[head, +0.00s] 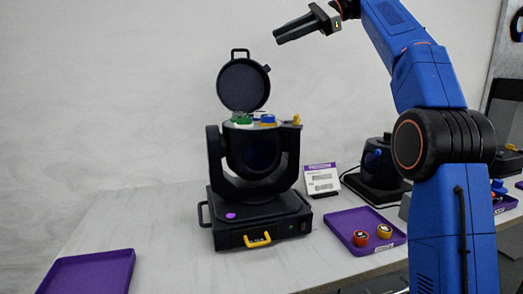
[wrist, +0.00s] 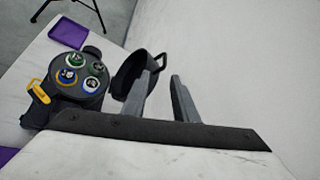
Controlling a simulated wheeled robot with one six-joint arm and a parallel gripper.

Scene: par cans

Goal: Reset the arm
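My gripper (head: 294,29) is raised in the air at the upper middle of the head view, above and to the right of the black lamp fixture (head: 258,150), apart from it. In the wrist view its two grey fingers (wrist: 164,98) are spread with a gap between them and nothing in the gap. My blue arm reaches up from the right side of the head view. The fixture stands on the table with its round lid (head: 243,85) swung up; in the wrist view its top holds several coloured round pieces (wrist: 82,75), green, blue and yellow-ringed.
A purple tray (head: 345,220) holds a red and a yellow round piece. Another purple tray (head: 90,272) at the front left looks empty. A small sign (head: 321,179) and a second black device (head: 377,165) stand on the right.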

